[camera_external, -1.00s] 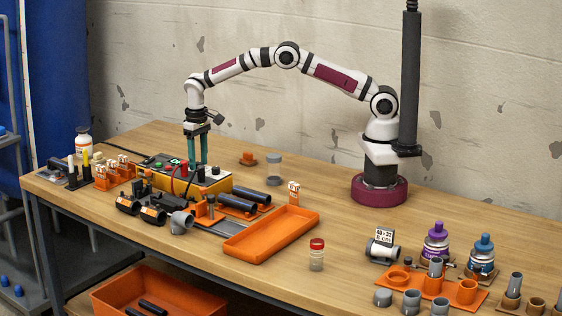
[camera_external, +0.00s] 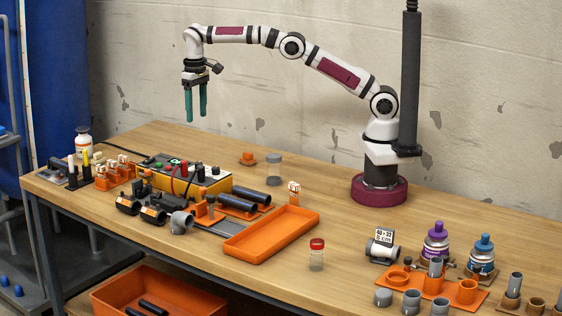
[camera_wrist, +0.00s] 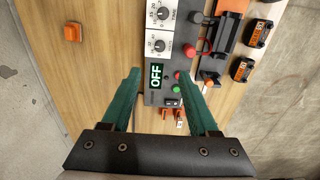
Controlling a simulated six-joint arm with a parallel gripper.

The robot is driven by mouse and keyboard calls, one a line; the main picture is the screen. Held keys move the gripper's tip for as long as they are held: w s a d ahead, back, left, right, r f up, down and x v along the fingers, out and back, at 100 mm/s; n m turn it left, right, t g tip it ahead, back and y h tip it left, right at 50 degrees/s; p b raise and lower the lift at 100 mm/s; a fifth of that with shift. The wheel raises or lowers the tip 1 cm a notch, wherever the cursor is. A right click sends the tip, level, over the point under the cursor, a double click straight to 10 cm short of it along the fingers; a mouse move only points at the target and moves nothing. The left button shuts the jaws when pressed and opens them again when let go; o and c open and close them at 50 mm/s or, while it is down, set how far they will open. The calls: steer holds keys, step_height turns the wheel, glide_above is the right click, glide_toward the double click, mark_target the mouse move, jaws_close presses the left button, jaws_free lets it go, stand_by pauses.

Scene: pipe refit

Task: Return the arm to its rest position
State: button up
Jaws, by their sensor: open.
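My gripper (camera_external: 196,104) is raised well above the workbench (camera_external: 330,210), its two green fingers pointing down. It is open and empty. In the wrist view, my gripper (camera_wrist: 160,85) has its fingers spread apart with nothing between them but the scene below. Beneath it is a yellow and grey control box (camera_external: 205,182). In the wrist view, the box's display (camera_wrist: 155,76) reads OFF, with knobs and buttons around it.
An orange tray (camera_external: 228,250) lies at the bench's front middle. Dark pipes (camera_external: 250,193) and a grey fitting (camera_external: 181,222) lie beside the box. A red-capped jar (camera_external: 317,257) and purple and blue bottles (camera_external: 435,240) stand to the right. A dark vertical post (camera_external: 409,80) stands near my base.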

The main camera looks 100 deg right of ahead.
steer(key=shift+r, duration=0.35)
